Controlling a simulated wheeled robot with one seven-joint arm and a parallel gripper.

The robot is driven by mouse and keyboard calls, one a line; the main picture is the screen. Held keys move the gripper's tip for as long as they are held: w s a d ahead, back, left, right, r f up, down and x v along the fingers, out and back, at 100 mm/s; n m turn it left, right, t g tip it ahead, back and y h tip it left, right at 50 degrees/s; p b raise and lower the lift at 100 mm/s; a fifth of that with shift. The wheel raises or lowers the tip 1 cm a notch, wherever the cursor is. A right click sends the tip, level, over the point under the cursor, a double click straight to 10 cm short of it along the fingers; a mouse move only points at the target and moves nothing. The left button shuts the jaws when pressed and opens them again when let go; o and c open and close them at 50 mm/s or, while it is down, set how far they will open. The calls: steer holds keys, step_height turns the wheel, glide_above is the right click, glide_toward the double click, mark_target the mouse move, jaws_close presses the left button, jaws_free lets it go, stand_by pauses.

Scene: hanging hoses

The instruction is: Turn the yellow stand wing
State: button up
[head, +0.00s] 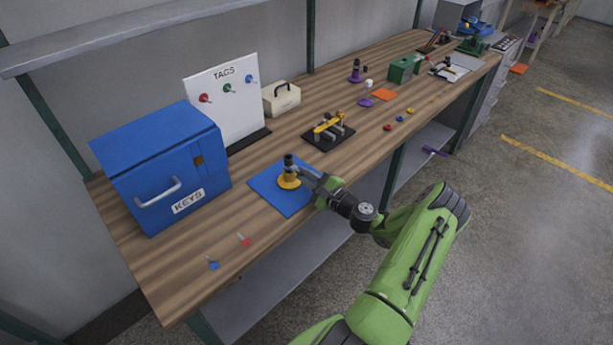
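The yellow stand (288,182) is upright on a blue mat (268,192) on the workbench. It has a round yellow base and a dark post with a dark top. Its wing is too small to make out. My gripper (306,172) reaches in from the right, with its fingertips at the right side of the stand's post. I cannot tell whether the fingers touch the stand or close on any part of it. The gripper partly covers the right side of the stand and mat.
A blue KEYS box (160,165) stands at the left. Behind are a white TAGS board (225,100) and a cream case (281,98). A black tray with yellow-topped parts (328,132) lies beyond the mat. Red (243,239) and blue (212,264) tags lie near the front edge.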

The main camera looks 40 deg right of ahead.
steer(key=shift+o, duration=1.1)
